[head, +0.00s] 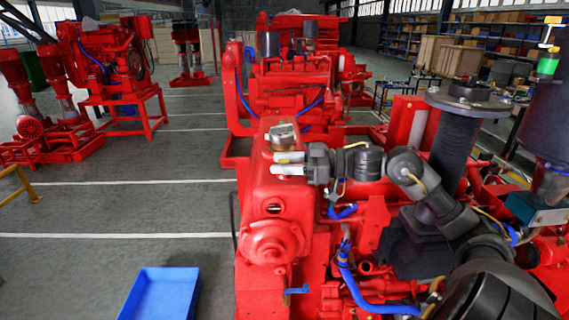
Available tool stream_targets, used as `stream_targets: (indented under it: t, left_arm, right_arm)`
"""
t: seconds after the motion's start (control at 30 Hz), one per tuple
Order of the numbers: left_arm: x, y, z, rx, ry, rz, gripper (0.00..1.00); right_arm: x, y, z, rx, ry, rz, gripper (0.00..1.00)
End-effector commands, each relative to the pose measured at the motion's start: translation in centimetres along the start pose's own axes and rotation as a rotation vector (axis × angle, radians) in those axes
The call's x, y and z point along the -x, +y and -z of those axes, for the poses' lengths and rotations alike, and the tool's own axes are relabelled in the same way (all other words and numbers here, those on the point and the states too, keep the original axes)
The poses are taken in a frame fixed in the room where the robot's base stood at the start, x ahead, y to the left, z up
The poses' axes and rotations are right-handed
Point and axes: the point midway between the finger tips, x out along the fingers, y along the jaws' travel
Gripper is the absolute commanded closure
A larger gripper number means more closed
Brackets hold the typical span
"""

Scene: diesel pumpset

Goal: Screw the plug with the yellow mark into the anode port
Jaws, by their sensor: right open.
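My right gripper (289,163) reaches in from the right, with its two pale fingers apart and pointing left. It is in front of the upper part of a red engine housing (262,182), and I see nothing held between the fingers. A round dark opening with a light rim (273,208) is in the housing just below the fingers; I cannot tell for sure that it is the anode port. I cannot make out a plug with a yellow mark. My left gripper is not in view.
A metal cap (282,133) stands on the housing just above my right gripper. A blue tray (160,293) lies on the floor at the lower left. Blue hoses (347,270) run down the engine.

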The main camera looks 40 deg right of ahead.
Motion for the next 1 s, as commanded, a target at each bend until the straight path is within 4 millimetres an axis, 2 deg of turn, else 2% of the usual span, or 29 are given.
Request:
stream_targets:
  t: [0.2, 0.67, 1.0]
  left_arm:
    - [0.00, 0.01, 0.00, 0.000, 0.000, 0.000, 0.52]
    - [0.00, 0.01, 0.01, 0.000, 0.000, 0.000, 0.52]
    - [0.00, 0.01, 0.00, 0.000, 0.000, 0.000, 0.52]
  right_arm:
    - [0.03, 0.07, 0.08, 0.009, 0.000, 0.139, 0.60]
    - [0.04, 0.00, 0.08, 0.009, 0.001, 0.150, 0.60]
    - [0.04, 0.01, 0.09, 0.009, 0.001, 0.150, 1.00]
